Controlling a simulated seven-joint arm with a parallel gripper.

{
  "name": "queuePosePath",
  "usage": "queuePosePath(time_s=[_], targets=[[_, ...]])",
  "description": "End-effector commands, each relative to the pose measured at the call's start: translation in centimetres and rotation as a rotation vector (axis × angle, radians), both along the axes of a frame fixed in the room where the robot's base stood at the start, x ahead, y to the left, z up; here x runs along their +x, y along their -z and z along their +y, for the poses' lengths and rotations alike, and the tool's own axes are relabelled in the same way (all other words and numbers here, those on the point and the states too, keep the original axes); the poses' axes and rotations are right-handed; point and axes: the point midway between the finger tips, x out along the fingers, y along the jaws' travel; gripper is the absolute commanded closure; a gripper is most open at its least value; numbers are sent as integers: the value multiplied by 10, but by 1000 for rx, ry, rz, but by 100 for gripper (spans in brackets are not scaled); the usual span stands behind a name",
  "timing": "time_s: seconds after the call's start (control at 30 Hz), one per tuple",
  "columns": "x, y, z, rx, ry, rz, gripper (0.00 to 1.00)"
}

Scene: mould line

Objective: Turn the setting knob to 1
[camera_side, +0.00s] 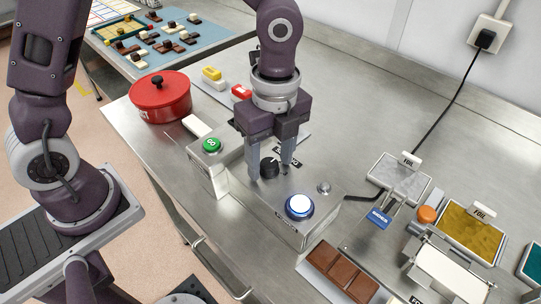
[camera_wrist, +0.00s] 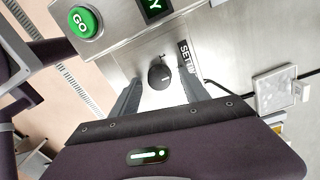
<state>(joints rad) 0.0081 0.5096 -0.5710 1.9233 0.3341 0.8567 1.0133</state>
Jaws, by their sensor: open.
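The setting knob (camera_side: 269,168) is small, round and black, on the top face of a metal control box (camera_side: 312,232). It also shows in the wrist view (camera_wrist: 159,75), with a small pale mark toward its right side. No setting numbers can be read. My gripper (camera_side: 269,174) points down over the box with its fingers apart. In the side view the knob shows between the fingers. In the wrist view the fingers stand either side of it, apart from it.
A lit blue button (camera_side: 299,205) and a small silver knob (camera_side: 323,188) share the box top. A red pot (camera_side: 160,99) is behind left; a chocolate bar (camera_side: 342,271) lies in front.

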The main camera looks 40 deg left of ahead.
Motion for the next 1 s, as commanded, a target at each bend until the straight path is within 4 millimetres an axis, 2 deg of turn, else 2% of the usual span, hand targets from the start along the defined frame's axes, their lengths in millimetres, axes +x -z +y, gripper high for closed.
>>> queuePosePath(time_s=[0.07,0.3,0.33,0.67,1.0], targets=[[0,0,0,0,-1,0,50],[0,0,0,0,-1,0,98],[0,0,0,0,-1,0,100],[0,-1,0,-1,-48,0,100],[0,-1,1,1,-296,-1,100]])
